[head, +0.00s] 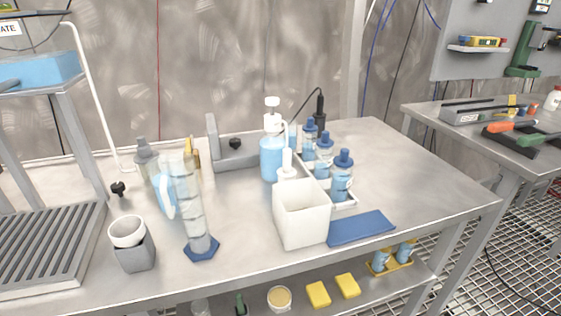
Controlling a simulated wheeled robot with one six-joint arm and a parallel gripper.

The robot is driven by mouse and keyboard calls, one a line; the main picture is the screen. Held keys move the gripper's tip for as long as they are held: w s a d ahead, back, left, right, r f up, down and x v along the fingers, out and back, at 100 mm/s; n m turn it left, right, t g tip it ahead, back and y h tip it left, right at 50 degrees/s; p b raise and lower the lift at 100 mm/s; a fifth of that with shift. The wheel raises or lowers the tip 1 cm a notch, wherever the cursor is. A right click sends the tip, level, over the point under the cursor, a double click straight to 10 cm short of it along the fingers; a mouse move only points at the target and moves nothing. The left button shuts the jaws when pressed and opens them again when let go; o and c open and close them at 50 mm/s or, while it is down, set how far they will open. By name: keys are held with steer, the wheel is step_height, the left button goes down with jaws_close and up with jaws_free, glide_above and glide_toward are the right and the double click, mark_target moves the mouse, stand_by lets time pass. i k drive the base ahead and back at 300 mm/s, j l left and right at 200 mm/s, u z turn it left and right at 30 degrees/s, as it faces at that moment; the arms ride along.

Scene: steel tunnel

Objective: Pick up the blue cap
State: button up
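Three small bottles with blue caps stand in a row in a white rack (345,203) on the steel table. The front blue cap (344,156) sits on the nearest bottle (341,184). The middle blue cap (325,138) and the back blue cap (310,124) are on the bottles behind it. I cannot tell which of these is the task's cap. No loose blue cap is clearly visible. My gripper is not in view.
A white square container (302,215), a blue pump bottle (271,158) and a blue mat (361,228) are close to the rack. A tall clear cylinder (190,205) and a grey cup holder (135,254) stand left. The table's right side is clear.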

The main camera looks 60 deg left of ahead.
mark_target(325, 141)
steer(key=u, duration=0.45)
steer(key=i+l+u, duration=0.1)
steer(key=u, duration=0.4)
steer(key=l+u, duration=0.1)
steer(key=u, duration=0.35)
steer(key=i+l+u, duration=0.1)
steer(key=u, duration=0.35)
steer(key=l+u, duration=0.8)
steer(key=l, duration=0.25)
steer(key=l+u, duration=0.4)
steer(key=k+l+u, duration=0.2)
steer(key=l+u, duration=0.2)
steer(key=l, duration=0.15)
steer(key=k+l, duration=0.15)
steer(key=l, duration=0.25)
steer(key=k+l, duration=0.15)
steer(key=l, duration=0.2)
steer(key=k+l+u, duration=0.1)
steer(key=l, duration=0.3)
steer(key=k+l, duration=0.2)
steer(key=l, duration=0.15)
